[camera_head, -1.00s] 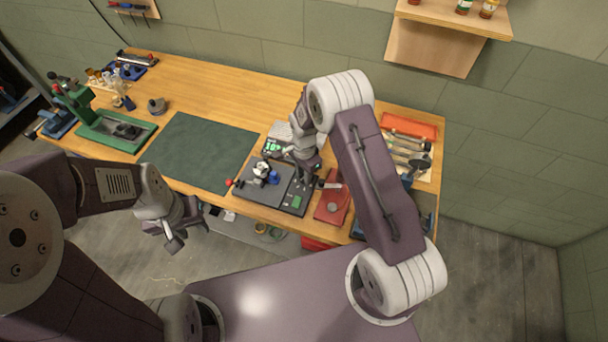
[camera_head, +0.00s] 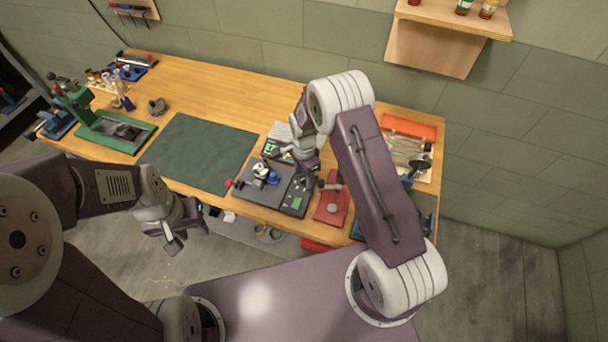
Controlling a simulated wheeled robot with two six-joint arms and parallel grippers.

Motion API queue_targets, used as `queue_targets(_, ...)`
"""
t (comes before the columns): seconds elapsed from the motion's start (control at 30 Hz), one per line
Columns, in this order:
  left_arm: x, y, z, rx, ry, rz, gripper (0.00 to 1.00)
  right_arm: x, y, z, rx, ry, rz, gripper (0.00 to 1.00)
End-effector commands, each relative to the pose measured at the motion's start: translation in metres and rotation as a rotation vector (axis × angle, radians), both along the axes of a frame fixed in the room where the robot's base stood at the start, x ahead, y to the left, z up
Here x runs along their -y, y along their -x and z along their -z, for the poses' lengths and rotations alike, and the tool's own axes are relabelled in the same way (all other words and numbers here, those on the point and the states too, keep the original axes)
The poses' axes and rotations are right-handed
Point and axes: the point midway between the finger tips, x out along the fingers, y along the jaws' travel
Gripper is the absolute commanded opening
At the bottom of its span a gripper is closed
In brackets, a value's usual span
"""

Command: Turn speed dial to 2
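A dark grey machine (camera_head: 258,192) lies on the bench, with a small white and blue part on its top and a red knob at its left. Its right side is a black control panel with a green patch (camera_head: 296,203). I cannot make out a speed dial or its number; my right gripper (camera_head: 302,178) is over the upper part of that panel and hides it. The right gripper points down, and its fingers are too small and covered to read. My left gripper (camera_head: 174,238) hangs in front of the bench, empty and away from the machine, its fingers apart.
A red block (camera_head: 331,205) with a vise-like part stands right of the panel. A green mat (camera_head: 200,152) lies clear to the left. A green press (camera_head: 112,134) stands at the far left. An orange tray (camera_head: 409,127) and metal tools lie at the right.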

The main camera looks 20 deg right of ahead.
Motion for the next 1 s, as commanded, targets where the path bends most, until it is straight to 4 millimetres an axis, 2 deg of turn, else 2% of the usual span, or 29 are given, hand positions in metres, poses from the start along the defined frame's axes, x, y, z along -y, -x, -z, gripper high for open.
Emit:
queue_targets(0.27,0.000,0.000,0.001,0.000,0.000,0.000,0.36,0.000,0.000,-0.003,0.001,0.000,0.000,0.50)
queue_targets(0.37,0.000,0.000,0.006,0.000,0.000,0.000,0.36,0.000,-0.001,-0.017,0.004,0.000,0.000,0.50)
queue_targets(0.6,0.000,0.000,0.017,0.000,0.000,0.000,0.36,0.000,-0.001,-0.070,0.004,0.000,0.000,0.50)
queue_targets(0.7,0.000,0.000,0.018,0.000,0.000,0.000,0.36,0.000,-0.001,-0.083,0.003,-0.001,0.000,0.50)
queue_targets(0.8,0.000,0.000,0.018,0.000,0.000,0.000,0.36,0.000,0.000,-0.090,0.001,0.000,0.000,0.50)
queue_targets(1.0,0.000,0.000,0.018,0.000,0.000,0.000,0.36,0.000,0.000,-0.091,-0.001,0.000,0.000,0.50)
